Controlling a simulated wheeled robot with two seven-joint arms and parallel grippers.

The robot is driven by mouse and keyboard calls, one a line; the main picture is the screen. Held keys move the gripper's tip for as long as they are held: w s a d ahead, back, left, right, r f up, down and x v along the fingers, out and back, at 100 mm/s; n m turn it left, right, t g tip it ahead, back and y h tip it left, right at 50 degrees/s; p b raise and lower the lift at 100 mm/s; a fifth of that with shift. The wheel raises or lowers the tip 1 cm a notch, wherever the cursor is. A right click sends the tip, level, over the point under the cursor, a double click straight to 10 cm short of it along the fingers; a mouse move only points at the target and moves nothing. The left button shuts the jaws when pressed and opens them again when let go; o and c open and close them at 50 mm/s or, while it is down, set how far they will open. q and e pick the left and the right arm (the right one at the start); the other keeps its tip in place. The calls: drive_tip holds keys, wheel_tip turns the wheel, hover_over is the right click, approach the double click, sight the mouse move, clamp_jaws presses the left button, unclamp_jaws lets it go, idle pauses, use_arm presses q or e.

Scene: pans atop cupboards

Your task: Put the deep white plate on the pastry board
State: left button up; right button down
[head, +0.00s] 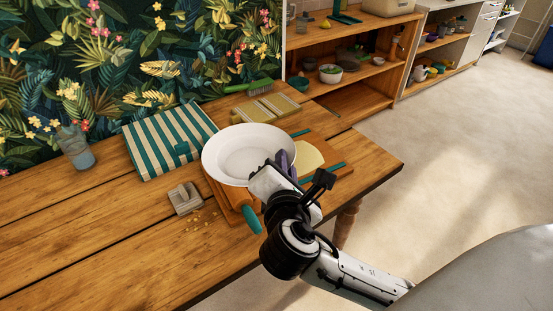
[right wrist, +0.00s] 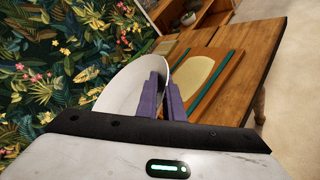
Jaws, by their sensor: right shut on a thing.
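The deep white plate (head: 248,152) is a wide, shallow bowl shape, and in the right wrist view it shows tilted at the left (right wrist: 130,95). My right gripper (head: 283,160) is shut on its near right rim, with purple fingers (right wrist: 164,88) gripping it. The pastry board (head: 328,172) is wooden with teal stripes and a pale, flat dough-like sheet on it. The plate covers the board's left part in the head view. I cannot tell whether the plate touches the board. My left gripper is not in view.
A teal-handled rolling pin (head: 250,218) shows below the plate. A green brush (head: 248,86) lies behind. The table's left front is mostly clear.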

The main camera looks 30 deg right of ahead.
drive_tip(key=w+d+f+m+g+h+b, duration=0.1)
drive_tip(key=w+d+f, duration=0.2)
drive_tip(key=w+d, duration=0.35)
drive_tip(key=w+d+f+h+b, duration=0.1)
drive_tip(key=w+d+f, duration=0.15)
drive_tip(key=d, duration=0.65)
hover_over(314, 169)
drive_tip(key=shift+m, duration=0.3)
wheel_tip(314, 169, down, 6)
drive_tip(key=shift+d+r+b, duration=0.1)
drive_tip(key=shift+r+b, duration=0.1)
drive_tip(key=shift+b, duration=0.15)
wheel_tip(314, 169, down, 4)
drive_tip(key=shift+f+b, duration=0.1)
drive_tip(key=shift+b, duration=0.35)
drive_tip(key=c, duration=1.9)
unclamp_jaws()
drive_tip(key=p+v, duration=0.1)
drive_tip(key=v, duration=1.1)
drive_tip(key=shift+s+d, duration=0.1)
